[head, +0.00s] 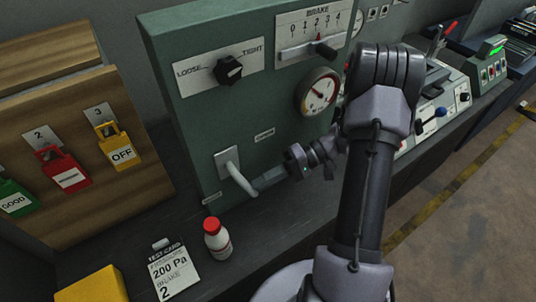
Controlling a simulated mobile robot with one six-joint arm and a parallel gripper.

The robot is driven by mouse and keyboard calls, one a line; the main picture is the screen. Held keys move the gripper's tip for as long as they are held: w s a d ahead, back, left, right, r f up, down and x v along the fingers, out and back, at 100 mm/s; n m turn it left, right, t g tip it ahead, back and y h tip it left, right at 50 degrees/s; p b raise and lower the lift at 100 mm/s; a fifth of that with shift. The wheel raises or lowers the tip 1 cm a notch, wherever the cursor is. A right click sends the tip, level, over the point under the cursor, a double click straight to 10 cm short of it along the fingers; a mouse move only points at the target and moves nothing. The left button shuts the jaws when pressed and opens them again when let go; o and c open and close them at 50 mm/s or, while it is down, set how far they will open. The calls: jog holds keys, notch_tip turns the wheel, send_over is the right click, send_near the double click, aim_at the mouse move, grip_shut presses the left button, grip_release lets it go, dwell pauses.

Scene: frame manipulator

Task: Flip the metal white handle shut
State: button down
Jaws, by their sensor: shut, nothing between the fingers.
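The metal white handle (238,177) sticks out from a square plate (228,161) low on the front of the green panel. It slants down and to the right from the plate. My gripper (258,189) is shut and empty, with its tip right at the lower end of the handle. I cannot tell from this view whether the tip touches the handle. My arm comes in from the right and hides part of the panel behind it.
A white bottle with a red cap (217,240) and a test card (172,272) are on the dark bench below the handle. A round gauge (317,92), a black knob (228,70) and a brake slider (322,46) are above. Colored tags (63,168) hang at left.

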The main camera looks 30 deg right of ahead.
aim_at(254, 191)
jog(key=a+y, duration=0.1)
jog(key=a+f+y, duration=0.1)
jog(key=shift+f+m+y+b, duration=0.3)
jog(key=shift+y+b, duration=0.05)
jog(key=shift+y, duration=0.05)
jog(key=shift+a+f, duration=0.15)
jog(key=shift+a, duration=0.25)
jog(key=shift+s, duration=0.1)
